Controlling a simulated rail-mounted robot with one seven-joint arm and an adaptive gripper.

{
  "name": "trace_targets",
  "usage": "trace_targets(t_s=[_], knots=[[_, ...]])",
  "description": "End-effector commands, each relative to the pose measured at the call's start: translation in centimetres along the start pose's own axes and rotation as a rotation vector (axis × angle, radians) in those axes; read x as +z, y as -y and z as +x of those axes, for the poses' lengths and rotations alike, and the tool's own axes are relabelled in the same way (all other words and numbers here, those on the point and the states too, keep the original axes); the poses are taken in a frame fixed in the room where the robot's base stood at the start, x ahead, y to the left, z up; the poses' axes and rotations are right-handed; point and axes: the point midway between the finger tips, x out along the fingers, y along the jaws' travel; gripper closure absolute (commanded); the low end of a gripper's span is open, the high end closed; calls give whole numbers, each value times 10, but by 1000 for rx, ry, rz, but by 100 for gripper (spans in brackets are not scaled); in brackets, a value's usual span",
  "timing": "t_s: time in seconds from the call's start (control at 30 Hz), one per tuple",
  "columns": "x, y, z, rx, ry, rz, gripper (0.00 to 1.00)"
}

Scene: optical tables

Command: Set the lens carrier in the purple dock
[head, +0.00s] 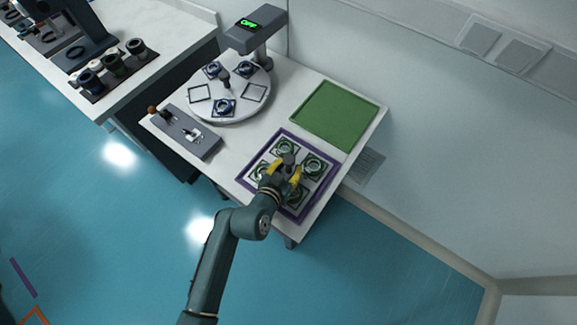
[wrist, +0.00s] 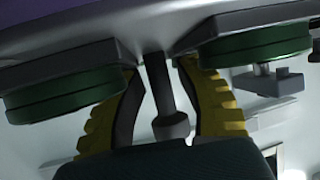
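The lens carrier (head: 313,166), a pale plate with several green-rimmed lenses and a dark central post, lies inside the rim of the purple dock (head: 312,148). It looks level, but the wrist view does not show its seating clearly. My gripper (head: 284,172) is over the carrier's middle, its yellow fingers on either side of the post. In the wrist view the post (wrist: 170,125) with its wider knob stands between the fingers, with a visible gap beside it, so the gripper looks open around it. Green lens mounts (wrist: 75,95) show beside the fingers. My arm hides part of the dock's near side.
A green tray (head: 338,114) lies empty behind the dock. A round turntable (head: 205,105) with blue-rimmed lenses and empty square frames stands at the back left, below a grey display head (head: 255,28). A grey lever panel (head: 185,132) is at the left table edge.

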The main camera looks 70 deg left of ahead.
Motion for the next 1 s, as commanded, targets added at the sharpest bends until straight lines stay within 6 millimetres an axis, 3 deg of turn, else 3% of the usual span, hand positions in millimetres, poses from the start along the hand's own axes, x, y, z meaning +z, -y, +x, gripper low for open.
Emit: trace_targets(t_s=[0.33, 0.7, 0.83, 1.0], knots=[[-3, 0, -9, -1, 0, -1, 64], [-3, 0, -96, -1, 2, -3, 64], [-2, 0, -115, -1, 1, -2, 64], [-3, 0, -122, 0, -1, -1, 64]])
